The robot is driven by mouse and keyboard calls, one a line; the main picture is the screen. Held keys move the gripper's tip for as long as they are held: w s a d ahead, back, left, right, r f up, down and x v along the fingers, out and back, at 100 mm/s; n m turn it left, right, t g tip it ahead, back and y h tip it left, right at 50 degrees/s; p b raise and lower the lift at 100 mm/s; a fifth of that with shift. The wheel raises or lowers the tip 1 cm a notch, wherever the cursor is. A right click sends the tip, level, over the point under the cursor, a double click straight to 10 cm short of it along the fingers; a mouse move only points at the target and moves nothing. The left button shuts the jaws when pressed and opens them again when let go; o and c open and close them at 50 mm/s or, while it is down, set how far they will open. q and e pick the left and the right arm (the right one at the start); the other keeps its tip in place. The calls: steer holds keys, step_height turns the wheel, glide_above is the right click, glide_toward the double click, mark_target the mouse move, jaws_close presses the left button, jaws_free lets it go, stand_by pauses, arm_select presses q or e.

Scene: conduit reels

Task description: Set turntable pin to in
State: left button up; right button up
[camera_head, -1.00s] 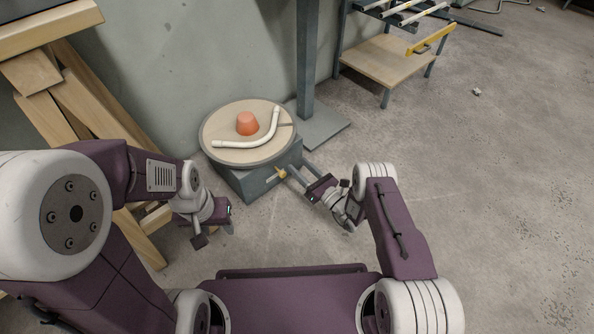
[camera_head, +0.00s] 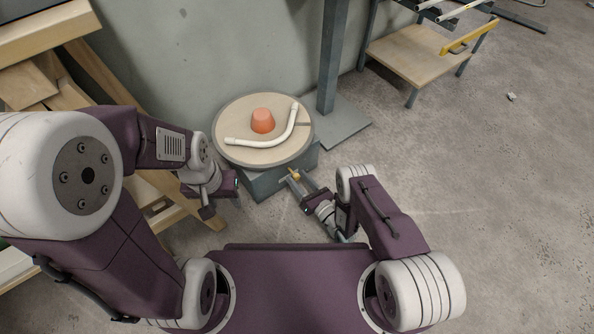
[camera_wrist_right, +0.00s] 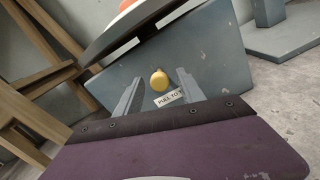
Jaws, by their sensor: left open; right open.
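The turntable (camera_head: 240,155) is a round tan disc on a grey base (camera_head: 268,184). Its pin has a yellow knob (camera_head: 294,174) on the front of the base, and in the right wrist view the round knob (camera_wrist_right: 160,81) stands between my fingers. A label (camera_wrist_right: 170,98) below it is partly hidden. My right gripper (camera_head: 302,183) is open, with its fingers pointing at the base on either side of the knob, apart from it. How far the pin is pushed in cannot be told. My left gripper (camera_head: 222,205) is open and empty, left of the base.
An orange cone-shaped piece (camera_head: 263,120) and a bent white conduit (camera_head: 262,141) lie on the disc. A grey post (camera_head: 329,60) stands behind it, with wooden beams at the left. A low wooden shelf (camera_head: 410,60) is at the back right.

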jaws_close()
stand_by(1.4)
